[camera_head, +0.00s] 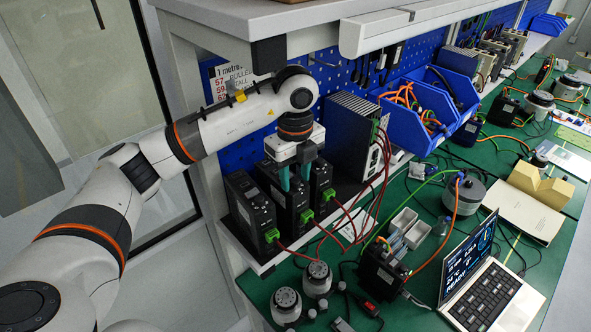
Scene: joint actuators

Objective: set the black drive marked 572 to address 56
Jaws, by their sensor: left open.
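Three black drives stand upright side by side on the shelf: a left one (248,212), a middle one (285,203) and a right one (322,187). Each has a green connector low on its front. Another black drive (383,270) stands on the green bench mat. The marks on the drives are too small to read, so I cannot tell which is 572. My left gripper (296,181) points down with its teal fingers open, at the top of the middle drive. I cannot tell whether the fingers touch it. My right gripper is not in view.
A tall finned black unit (352,135) stands right of the drives. Red cables (345,212) run from the drives to round actuators (317,278) on the mat. A laptop (482,284) lies at the right. Blue bins (408,118) hold cables. A partly hidden sign (228,82) hangs behind the arm.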

